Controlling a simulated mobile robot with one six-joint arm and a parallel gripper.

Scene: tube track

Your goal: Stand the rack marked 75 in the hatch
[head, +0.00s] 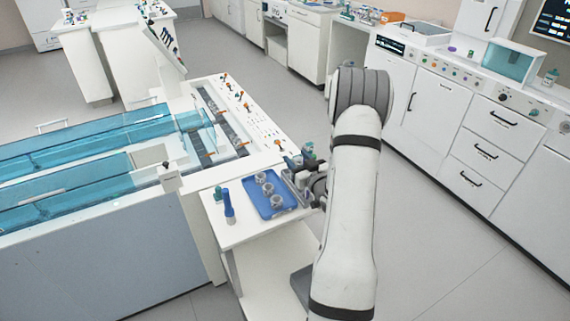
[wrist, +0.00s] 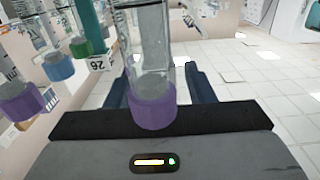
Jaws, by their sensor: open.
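My gripper (head: 306,180) is at the far right end of the white side bench, partly hidden behind my arm in the head view. In the wrist view my gripper (wrist: 159,68) has its dark fingers apart. A clear tube with a purple cap (wrist: 152,104) shows between or in front of the fingers; I cannot tell whether they touch it. Several more capped tubes, purple (wrist: 22,102), blue (wrist: 58,67) and green (wrist: 82,47), show at left, near a tag (wrist: 101,62) that seems to read 26. I cannot make out a 75 mark or a hatch.
A blue tray (head: 287,207) with several small cups lies on the side bench beside my gripper. A blue bottle (head: 229,209) stands left of it. Teal-covered track (head: 90,137) runs at left. Open floor (head: 455,215) lies right of my arm, before white cabinets.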

